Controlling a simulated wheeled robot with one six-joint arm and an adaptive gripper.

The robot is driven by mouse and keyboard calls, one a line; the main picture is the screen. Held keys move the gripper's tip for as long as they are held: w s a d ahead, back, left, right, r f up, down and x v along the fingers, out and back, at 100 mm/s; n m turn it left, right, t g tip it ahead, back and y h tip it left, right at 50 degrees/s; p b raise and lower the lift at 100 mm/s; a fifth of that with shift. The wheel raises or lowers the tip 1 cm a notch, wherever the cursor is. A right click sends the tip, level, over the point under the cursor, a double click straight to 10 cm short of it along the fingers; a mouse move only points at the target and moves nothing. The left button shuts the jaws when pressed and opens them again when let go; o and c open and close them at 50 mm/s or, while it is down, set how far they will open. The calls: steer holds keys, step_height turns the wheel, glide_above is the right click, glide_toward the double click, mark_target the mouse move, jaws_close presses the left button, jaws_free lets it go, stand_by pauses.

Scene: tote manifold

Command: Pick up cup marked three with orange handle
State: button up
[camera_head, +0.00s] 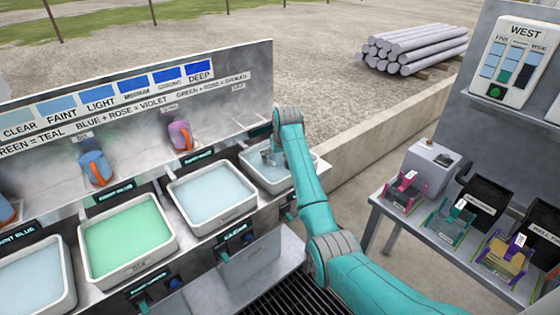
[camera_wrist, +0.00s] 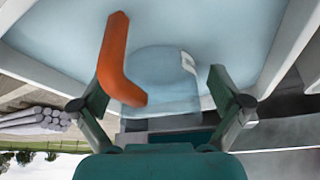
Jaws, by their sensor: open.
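In the wrist view, a pale, see-through bluish cup (camera_wrist: 165,75) with an orange handle (camera_wrist: 115,60) sits between the fingers of my gripper (camera_wrist: 160,88). The fingers are spread, with a gap on both sides of the cup. A small white label shows on the cup; its mark is too blurred to read. In the head view, my gripper (camera_head: 272,153) is low over the rightmost tray (camera_head: 312,172) of pale blue liquid, and my arm partly hides that spot. I cannot tell whether the cup rests in the tray.
A blue cup with orange handle (camera_head: 96,168) and a purple cup with orange handle (camera_head: 180,136) are on the back ledge. Trays of green liquid (camera_head: 170,249) and pale blue liquid (camera_head: 250,204) stand to the left. A side table (camera_head: 400,220) at right holds colored holders.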

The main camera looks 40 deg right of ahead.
steer(key=shift+r, duration=0.1)
steer(key=c, duration=1.4)
